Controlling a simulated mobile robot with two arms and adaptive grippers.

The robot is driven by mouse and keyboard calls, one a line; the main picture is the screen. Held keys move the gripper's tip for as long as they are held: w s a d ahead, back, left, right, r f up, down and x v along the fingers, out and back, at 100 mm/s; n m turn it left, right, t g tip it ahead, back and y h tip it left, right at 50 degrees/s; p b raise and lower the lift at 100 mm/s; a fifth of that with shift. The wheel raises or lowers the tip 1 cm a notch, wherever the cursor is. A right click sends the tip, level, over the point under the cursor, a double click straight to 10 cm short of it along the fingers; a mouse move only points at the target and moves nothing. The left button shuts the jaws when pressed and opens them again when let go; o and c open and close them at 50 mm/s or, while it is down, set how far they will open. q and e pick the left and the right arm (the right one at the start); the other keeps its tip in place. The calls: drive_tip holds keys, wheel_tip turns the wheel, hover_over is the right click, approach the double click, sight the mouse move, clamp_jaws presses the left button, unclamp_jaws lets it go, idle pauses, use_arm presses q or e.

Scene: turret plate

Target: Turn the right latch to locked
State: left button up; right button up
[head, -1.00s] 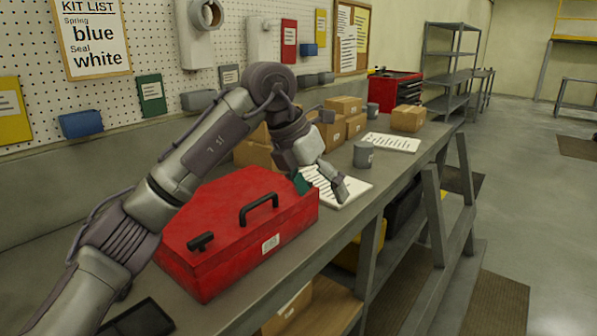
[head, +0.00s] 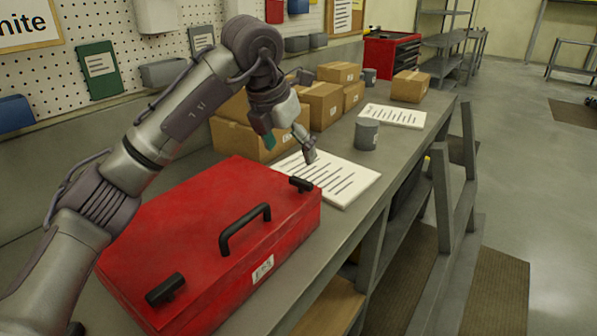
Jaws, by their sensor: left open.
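The red toolbox (head: 185,225) sits on the grey bench, with a black handle (head: 245,229) between two black latches on its lid. The right latch (head: 301,185), near the lid's far right corner, lies crosswise to the handle. The left latch (head: 165,290) lies roughly in line with the handle. My left gripper (head: 289,147) is open and empty, pointing down above and beyond the right latch, apart from it. Its fingers show against the cardboard boxes and paper behind. My right gripper is not in view.
A printed sheet (head: 326,178) lies just beyond the toolbox. Cardboard boxes (head: 320,105) stand behind it by the wall, and a grey cup (head: 367,134) stands to the right. A second sheet (head: 392,116) lies farther back. The bench's front edge runs close along the toolbox.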

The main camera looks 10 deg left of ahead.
use_arm(q)
hover_over(300, 181)
drive_tip(key=s, duration=0.2)
drive_tip(key=f, duration=0.2)
drive_tip(key=a+f, duration=0.1)
drive_tip(key=f, duration=0.1)
drive_tip(key=p+x, duration=0.1)
drive_tip(key=x, duration=0.2)
drive_tip(key=shift+d+f, duration=0.1)
drive_tip(key=shift+f, duration=0.2)
drive_tip(key=shift+w+f, duration=0.2)
drive_tip(key=shift+f, duration=0.3)
drive_tip(key=shift+c, duration=1)
drive_tip(key=c, duration=1)
drive_tip(key=shift+o, duration=0.2)
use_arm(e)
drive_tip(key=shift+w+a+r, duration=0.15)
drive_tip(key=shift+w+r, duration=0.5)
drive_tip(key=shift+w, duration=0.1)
